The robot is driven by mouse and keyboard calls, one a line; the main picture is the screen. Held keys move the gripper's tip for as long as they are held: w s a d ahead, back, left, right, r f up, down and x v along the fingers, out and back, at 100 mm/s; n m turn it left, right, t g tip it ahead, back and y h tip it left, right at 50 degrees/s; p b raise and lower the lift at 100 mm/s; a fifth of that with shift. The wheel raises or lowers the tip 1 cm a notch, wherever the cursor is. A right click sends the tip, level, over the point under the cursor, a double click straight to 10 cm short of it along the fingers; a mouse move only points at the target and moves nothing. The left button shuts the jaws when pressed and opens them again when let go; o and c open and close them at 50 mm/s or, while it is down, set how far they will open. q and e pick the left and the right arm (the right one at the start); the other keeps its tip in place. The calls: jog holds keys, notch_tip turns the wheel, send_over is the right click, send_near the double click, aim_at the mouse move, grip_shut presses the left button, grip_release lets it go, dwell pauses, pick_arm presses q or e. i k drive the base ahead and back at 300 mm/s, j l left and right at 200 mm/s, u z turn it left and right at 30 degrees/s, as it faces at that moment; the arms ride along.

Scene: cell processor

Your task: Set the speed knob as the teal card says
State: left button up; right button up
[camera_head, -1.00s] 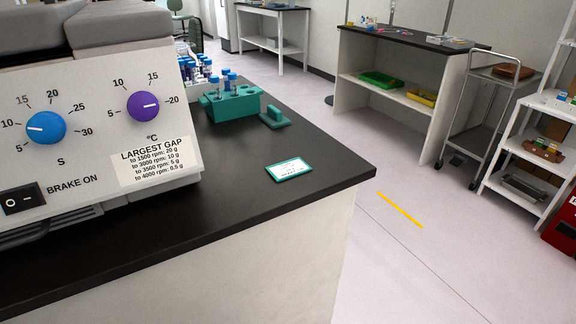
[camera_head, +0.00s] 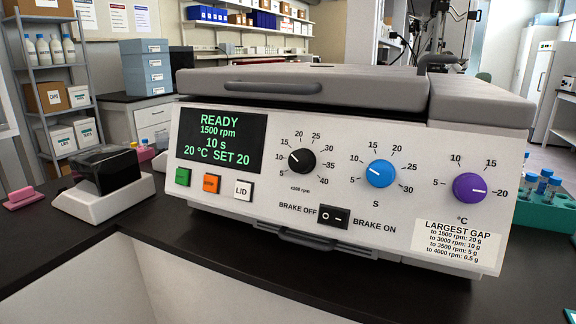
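The black speed knob (camera_head: 301,161), marked x100 rpm, is on the front panel of the grey and white centrifuge (camera_head: 350,215). Its white pointer aims left and slightly up, towards the 10 to 15 marks. The display (camera_head: 222,139) reads READY, 1500 rpm, 10 s, 20 °C SET 20. Only a sliver of the teal-edged card (camera_head: 570,316) shows at the lower right corner, and its text cannot be read. Neither of my grippers is in view.
The blue seconds knob (camera_head: 380,174) and purple °C knob (camera_head: 469,187) sit right of the speed knob. Below are green, orange and LID buttons and a brake switch (camera_head: 333,217). A teal tube rack (camera_head: 541,216) stands right, a dark-topped device (camera_head: 104,180) left.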

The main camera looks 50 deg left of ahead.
aim_at(302, 160)
jog(key=u, duration=1.35)
